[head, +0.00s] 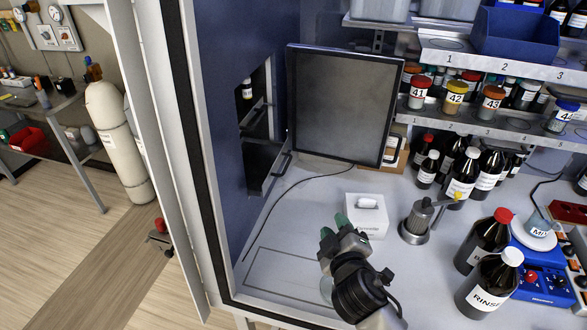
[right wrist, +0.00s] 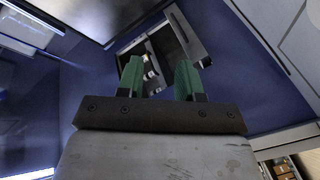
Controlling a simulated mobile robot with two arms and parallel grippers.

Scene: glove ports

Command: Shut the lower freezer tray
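The freezer recess (head: 256,112) is a dark opening in the blue wall on the left of the head view, with a small white-labelled bottle inside. At its bottom a dark grey lower tray (head: 268,168) sticks out of the opening, with a handle on its front. In the right wrist view the grey tray front (right wrist: 188,36) stands out beyond the fingertips, with small bottles in the dark opening beside it. My right gripper (head: 334,226) is over the bench, right of and nearer than the tray, apart from it. Its green fingers (right wrist: 160,78) are open and empty. My left gripper is not seen.
A large dark framed panel (head: 345,100) stands right beside the opening. A white box (head: 367,214) and a grey metal device (head: 416,222) stand right of my gripper. Brown bottles (head: 487,240) crowd the right side. The bench between gripper and tray is mostly clear, with a thin cable.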

